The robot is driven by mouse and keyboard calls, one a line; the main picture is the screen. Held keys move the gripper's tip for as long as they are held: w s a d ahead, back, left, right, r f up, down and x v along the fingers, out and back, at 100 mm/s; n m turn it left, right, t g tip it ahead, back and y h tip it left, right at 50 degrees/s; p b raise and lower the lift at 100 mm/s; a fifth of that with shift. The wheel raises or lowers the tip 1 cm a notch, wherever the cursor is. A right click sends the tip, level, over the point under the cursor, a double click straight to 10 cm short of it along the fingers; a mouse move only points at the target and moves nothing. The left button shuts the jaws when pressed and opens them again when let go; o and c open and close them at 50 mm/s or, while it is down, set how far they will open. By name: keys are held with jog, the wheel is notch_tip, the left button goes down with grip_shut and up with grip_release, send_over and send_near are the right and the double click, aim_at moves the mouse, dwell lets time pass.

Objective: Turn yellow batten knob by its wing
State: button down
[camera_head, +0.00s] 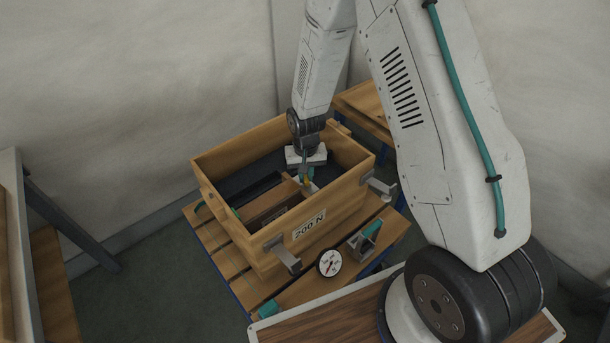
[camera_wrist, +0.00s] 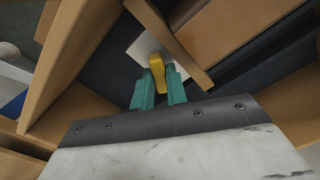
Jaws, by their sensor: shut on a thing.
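The yellow batten knob's wing (camera_wrist: 157,70) shows in the wrist view between the tips of the two teal fingers of my gripper (camera_wrist: 158,84). My gripper is shut on the wing. A pale square plate (camera_wrist: 143,45) lies behind the knob, next to a wooden batten (camera_wrist: 190,60). In the head view my gripper (camera_head: 305,178) reaches down into an open wooden crate (camera_head: 232,222) marked "200 N". The knob is only a small yellow spot (camera_head: 306,182) there, and the fingers and crate wall hide most of it.
The crate stands on a slatted wooden table (camera_head: 209,235). Its walls rise around my gripper, and metal brackets (camera_head: 283,255) stick out from its front. A round dial gauge (camera_head: 329,262) and a metal holder with a teal piece (camera_head: 366,241) stand in front. Dark and brown items (camera_head: 270,205) lie inside.

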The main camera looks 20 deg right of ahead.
jog(key=m, duration=0.5)
jog(key=shift+m, duration=0.5)
jog(key=m, duration=0.5)
jog(key=c, duration=1.8)
grip_release()
jog(key=o, duration=0.5)
